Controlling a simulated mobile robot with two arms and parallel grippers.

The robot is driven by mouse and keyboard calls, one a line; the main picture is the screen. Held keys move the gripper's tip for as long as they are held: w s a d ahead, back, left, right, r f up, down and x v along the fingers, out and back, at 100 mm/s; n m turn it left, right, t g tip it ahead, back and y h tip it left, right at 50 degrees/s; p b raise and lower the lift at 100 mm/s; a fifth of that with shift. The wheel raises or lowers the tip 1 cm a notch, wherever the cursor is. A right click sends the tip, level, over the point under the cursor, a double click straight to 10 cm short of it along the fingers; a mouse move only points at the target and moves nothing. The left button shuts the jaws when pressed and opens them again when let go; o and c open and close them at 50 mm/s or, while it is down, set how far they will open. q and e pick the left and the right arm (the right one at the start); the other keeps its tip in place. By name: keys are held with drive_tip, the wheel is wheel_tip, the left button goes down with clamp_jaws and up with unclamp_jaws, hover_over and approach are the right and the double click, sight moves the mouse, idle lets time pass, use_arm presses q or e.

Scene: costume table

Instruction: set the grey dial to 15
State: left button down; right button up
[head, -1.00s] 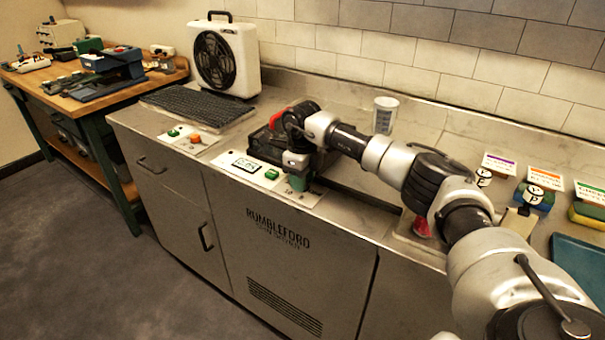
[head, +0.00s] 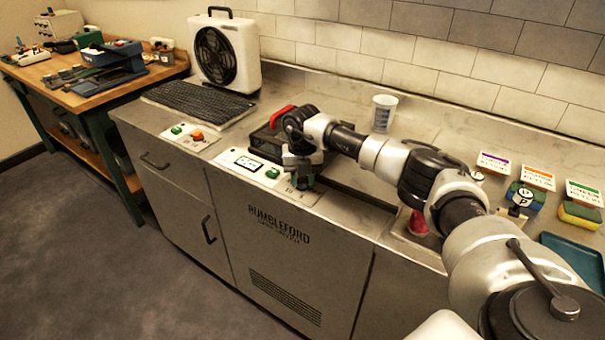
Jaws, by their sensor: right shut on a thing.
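My right gripper (head: 302,181) points down at the right end of the white control panel (head: 232,154) on the counter's front edge. It is shut on the grey dial, which the fingers hide almost wholly. Small scale marks show on the panel around the fingers, but they are too small to read, so I cannot tell the dial's setting. A small display (head: 247,163) and a green button (head: 272,173) sit on the panel left of the gripper. My left gripper is out of view.
Behind the panel is a dark press with a red handle (head: 281,116). Another panel with green and orange buttons (head: 197,136) lies to the left, by a black rack (head: 200,103) and a fan (head: 224,55). A measuring cup (head: 383,113) stands behind my arm.

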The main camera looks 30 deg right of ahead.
sight(303, 180)
drive_tip(key=m, duration=0.1)
drive_tip(key=m+p, duration=0.1)
drive_tip(key=m, duration=0.1)
drive_tip(key=m+p, duration=0.1)
drive_tip(key=shift+r+m, duration=0.25)
drive_tip(key=shift+m, duration=0.15)
drive_tip(key=m+p, duration=0.2)
drive_tip(key=m, duration=0.1)
drive_tip(key=shift+m, duration=0.3)
drive_tip(key=m+p, duration=0.2)
drive_tip(key=m, duration=0.2)
drive_tip(key=shift+p, duration=0.3)
drive_tip(key=shift+w+f+m+p, duration=0.1)
drive_tip(key=shift+m+p, duration=1.05)
drive_tip(key=shift+m, duration=0.95)
drive_tip(key=o, duration=0.9)
drive_tip(key=shift+f, duration=0.1)
drive_tip(key=shift+o, duration=0.2)
wheel_tip(303, 180, up, 11)
drive_tip(key=b, duration=0.2)
